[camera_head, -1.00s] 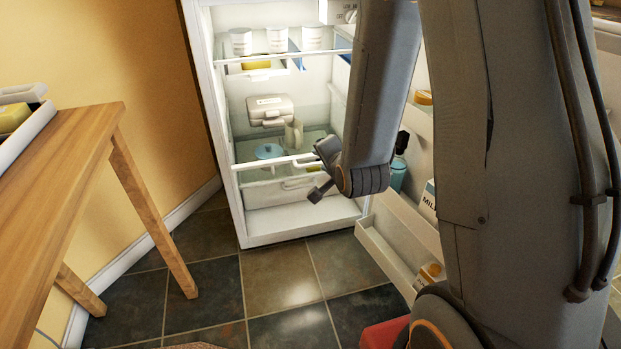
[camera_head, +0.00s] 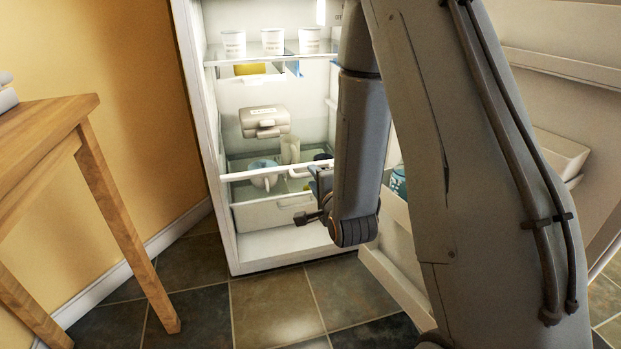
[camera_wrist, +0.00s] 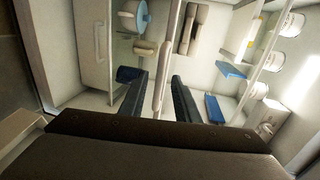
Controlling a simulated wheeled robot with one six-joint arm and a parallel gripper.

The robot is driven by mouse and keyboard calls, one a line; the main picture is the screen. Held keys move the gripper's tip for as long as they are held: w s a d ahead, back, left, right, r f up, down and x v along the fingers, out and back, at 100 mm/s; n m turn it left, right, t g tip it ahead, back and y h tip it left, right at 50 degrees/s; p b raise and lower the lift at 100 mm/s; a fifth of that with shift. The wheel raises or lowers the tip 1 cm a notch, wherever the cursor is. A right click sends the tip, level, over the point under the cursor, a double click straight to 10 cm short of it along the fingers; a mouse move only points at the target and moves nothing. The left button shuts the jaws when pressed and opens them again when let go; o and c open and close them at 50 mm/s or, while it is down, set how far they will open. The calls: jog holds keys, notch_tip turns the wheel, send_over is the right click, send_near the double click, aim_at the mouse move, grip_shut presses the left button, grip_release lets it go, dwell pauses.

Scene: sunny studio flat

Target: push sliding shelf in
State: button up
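The glass shelf with a white front rim (camera_head: 240,176) is in the lower part of the open fridge. My gripper (camera_head: 310,196) is at the right part of the rim, in front of the fridge opening. In the wrist view my gripper (camera_wrist: 159,76) has its two dark fingers apart, and the shelf's rim (camera_wrist: 171,35) runs between them. Contact cannot be told. My arm hides the right end of the shelf in the head view. How far the shelf stands out is unclear.
A white drawer (camera_head: 262,215) sits below the shelf. A grey box (camera_head: 264,122) is above it, and white cups (camera_head: 272,42) stand on the upper shelf. The open fridge door (camera_head: 565,75) is at the right. A wooden table (camera_head: 45,135) is at the left.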

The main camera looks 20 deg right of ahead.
jog(key=shift+b+x, duration=0.45)
jog(key=shift+x, duration=1.45)
jog(key=shift+s+f, duration=0.1)
grip_shut()
